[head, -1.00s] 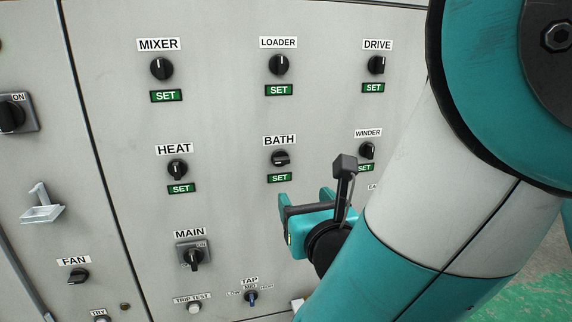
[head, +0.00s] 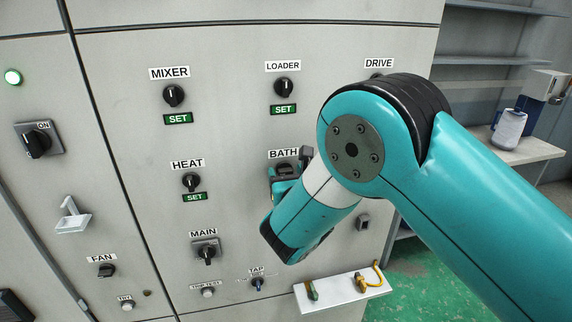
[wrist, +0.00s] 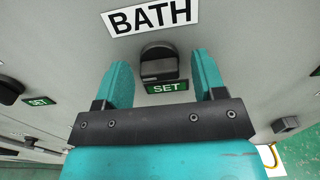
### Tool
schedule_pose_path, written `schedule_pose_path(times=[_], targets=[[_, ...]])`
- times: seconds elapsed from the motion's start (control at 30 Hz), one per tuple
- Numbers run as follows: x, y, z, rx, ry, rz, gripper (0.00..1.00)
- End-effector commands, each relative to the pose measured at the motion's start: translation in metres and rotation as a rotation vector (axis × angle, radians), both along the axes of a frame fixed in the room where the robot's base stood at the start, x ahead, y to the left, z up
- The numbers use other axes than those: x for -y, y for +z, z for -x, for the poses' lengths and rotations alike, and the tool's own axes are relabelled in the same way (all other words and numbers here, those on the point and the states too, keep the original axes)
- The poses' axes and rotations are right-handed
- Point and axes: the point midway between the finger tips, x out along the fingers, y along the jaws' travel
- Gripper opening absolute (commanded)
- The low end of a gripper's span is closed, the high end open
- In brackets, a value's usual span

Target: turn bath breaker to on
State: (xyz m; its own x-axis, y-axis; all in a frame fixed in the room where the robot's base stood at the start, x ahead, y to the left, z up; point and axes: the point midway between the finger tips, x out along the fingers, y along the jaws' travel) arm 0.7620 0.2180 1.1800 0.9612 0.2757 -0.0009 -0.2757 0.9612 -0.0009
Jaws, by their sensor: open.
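The BATH breaker is a black rotary knob (wrist: 158,62) on the grey panel, under the white BATH label (wrist: 150,15). Its grip bar lies roughly horizontal in the wrist view. A green SET sign (wrist: 167,87) is just below it. My gripper (wrist: 161,62) is open, with one teal finger on each side of the knob; I cannot tell whether either touches it. In the head view my gripper (head: 284,178) is right at the BATH position, under the BATH label (head: 283,154), and it hides most of the knob and the sign.
The MIXER (head: 174,96), LOADER (head: 284,87), HEAT (head: 191,182) and MAIN (head: 207,252) knobs are around BATH. My arm covers much of the DRIVE and WINDER area. A small white shelf (head: 343,290) juts out at the lower right.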

Motion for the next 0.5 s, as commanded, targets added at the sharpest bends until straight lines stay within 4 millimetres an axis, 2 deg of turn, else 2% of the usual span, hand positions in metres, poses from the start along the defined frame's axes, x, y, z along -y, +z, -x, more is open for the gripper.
schedule_pose_path(times=[0.33, 0.37, 0.5], targets=[[-0.0016, -0.0002, -0.0043, 0.001, 0.001, 0.0, 0.64], [-0.0016, -0.0001, -0.0043, 0.001, 0.001, 0.0, 0.59], [-0.0015, 0.0, -0.0042, 0.001, 0.001, 0.0, 0.27]])
